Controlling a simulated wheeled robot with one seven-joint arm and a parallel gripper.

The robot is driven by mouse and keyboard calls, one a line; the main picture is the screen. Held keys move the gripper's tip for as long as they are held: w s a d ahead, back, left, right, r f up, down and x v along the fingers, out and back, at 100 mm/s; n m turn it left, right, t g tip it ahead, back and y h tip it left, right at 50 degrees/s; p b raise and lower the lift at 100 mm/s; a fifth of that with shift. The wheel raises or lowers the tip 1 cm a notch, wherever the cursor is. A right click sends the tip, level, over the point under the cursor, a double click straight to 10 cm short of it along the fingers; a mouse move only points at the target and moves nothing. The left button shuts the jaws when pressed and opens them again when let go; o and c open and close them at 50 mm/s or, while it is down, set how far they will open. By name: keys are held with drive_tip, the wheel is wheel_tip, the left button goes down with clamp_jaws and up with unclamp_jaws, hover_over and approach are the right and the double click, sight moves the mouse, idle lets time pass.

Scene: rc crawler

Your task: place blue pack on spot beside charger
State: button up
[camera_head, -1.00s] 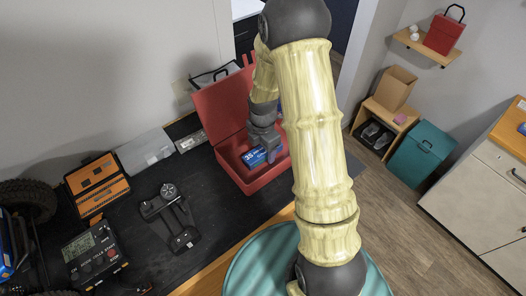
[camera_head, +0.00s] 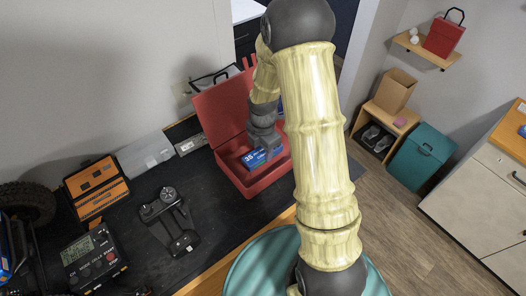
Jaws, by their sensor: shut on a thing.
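The blue pack (camera_head: 256,158) is in the open red box (camera_head: 252,190) on the black bench, at the middle of the view. My gripper (camera_head: 265,148) reaches down into the box and is shut on the blue pack. The fingertips and part of the pack are hidden by the gripper and the box wall.
A black transmitter-like device (camera_head: 170,222) lies between the charger and the red box. A large tyre (camera_head: 28,203) is at far left. My arm crosses the middle.

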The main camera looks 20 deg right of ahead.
sight(263, 151)
wheel_tip(263, 151, up, 9)
drive_tip(key=b, duration=0.2)
drive_tip(key=shift+r+b, duration=0.15)
drive_tip(key=shift+b, duration=0.2)
idle(0.4)
